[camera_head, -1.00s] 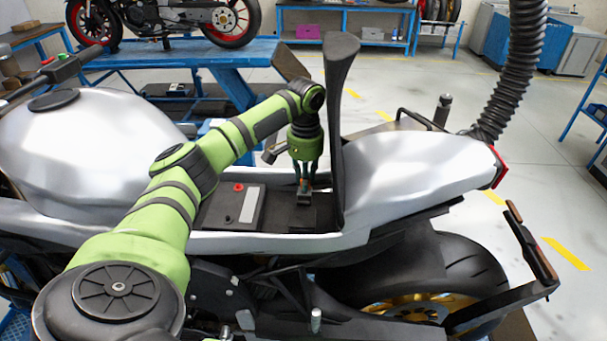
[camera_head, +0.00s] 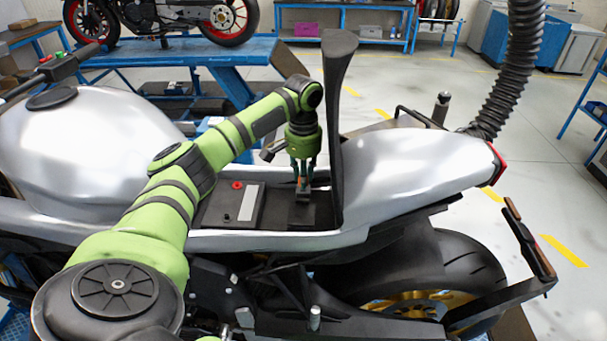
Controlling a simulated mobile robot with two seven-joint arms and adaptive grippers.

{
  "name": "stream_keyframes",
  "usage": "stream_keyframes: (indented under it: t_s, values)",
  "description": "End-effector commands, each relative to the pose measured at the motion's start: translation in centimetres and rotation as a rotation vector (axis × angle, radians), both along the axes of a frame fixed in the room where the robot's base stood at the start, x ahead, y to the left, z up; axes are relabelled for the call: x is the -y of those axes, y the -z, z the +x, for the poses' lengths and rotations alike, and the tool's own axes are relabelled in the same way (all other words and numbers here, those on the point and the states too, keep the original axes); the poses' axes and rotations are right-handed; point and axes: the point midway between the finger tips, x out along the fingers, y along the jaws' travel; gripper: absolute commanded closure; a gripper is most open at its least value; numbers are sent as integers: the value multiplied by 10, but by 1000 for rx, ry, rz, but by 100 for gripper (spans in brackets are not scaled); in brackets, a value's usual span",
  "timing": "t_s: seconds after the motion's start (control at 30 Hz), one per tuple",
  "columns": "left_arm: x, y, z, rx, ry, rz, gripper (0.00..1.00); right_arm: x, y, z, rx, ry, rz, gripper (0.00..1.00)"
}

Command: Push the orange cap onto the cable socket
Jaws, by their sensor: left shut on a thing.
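My left gripper (camera_head: 304,183) points down into the open bay under the raised seat of the silver motorcycle. Its fingers are shut on the small orange cap (camera_head: 303,181), of which only a sliver shows between them. Just below the fingertips is a small dark block, apparently the cable socket (camera_head: 303,194), standing on a black base. The cap is too small and too covered by the fingers to tell whether it touches the socket. My right gripper is not in view.
The upright black seat (camera_head: 337,120) stands close to the right of my left gripper. A black battery-like box (camera_head: 232,207) with a red terminal lies left in the bay. The silver tank (camera_head: 85,145) is further left. A ribbed black hose (camera_head: 515,75) hangs at the right.

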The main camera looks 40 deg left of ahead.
Motion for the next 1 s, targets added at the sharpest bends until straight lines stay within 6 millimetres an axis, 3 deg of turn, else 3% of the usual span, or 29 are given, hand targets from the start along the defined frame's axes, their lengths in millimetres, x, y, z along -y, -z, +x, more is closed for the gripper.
stream_keyframes:
  t_s: [1.0]
  values:
    - [0,13,0,0,0,0,89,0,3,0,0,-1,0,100]
